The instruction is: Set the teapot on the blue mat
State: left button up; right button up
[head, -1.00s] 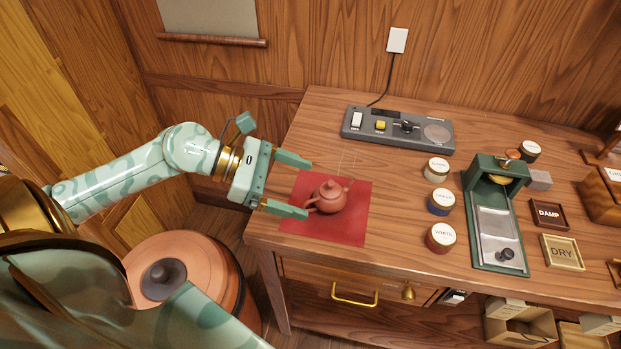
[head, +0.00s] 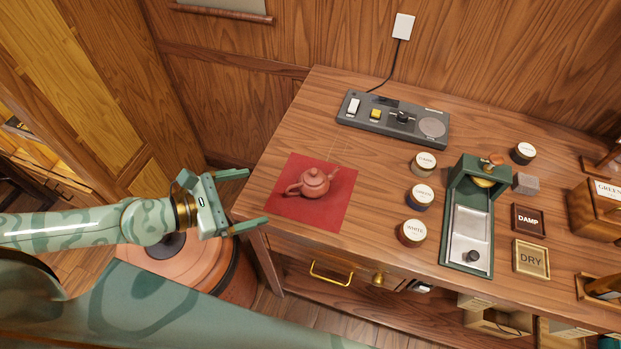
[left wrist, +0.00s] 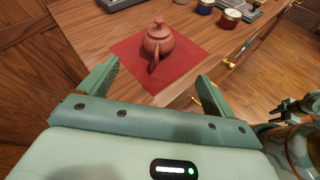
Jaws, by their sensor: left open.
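The small reddish-brown teapot (head: 315,182) stands upright on a red mat (head: 318,214) at the left end of the wooden table. I see no blue mat in either view. My left gripper (head: 257,197) is open and empty, just left of the mat at the table's left edge, apart from the teapot. In the left wrist view, the teapot (left wrist: 158,40) and the red mat (left wrist: 178,74) lie beyond the two spread fingers, with nothing between them.
A grey control panel (head: 392,118) stands at the back. Several round tins, including the white-labelled one (head: 412,232), stand right of the mat. A green press (head: 470,215) and DAMP (head: 528,220) and DRY (head: 531,258) trays are farther right. Bare wood lies between mat and tins.

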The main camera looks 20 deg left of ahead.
aim_at(297, 186)
pick_arm(q)
jog(key=p+x, duration=0.1)
jog(key=x, duration=0.8)
jog(key=shift+d+r+p, duration=0.15)
jog(key=shift+d+p, duration=0.05)
jog(key=shift+p, duration=0.15)
jog(key=shift+w+d+f, duration=0.35)
jog(key=shift+w, duration=0.1)
jog(key=b+x, duration=0.1)
jog(key=x, duration=0.4)
jog(key=shift+a+f, duration=0.1)
jog(key=shift+a, duration=0.1)
pick_arm(e)
jog(key=shift+w+d+r, duration=0.3)
jog(key=shift+d+r, duration=0.1)
jog(key=shift+r, duration=0.15)
pick_arm(q)
jog(key=c, duration=1.2)
jog(key=shift+c, duration=0.2)
pick_arm(e)
jog(key=shift+r, duration=0.1)
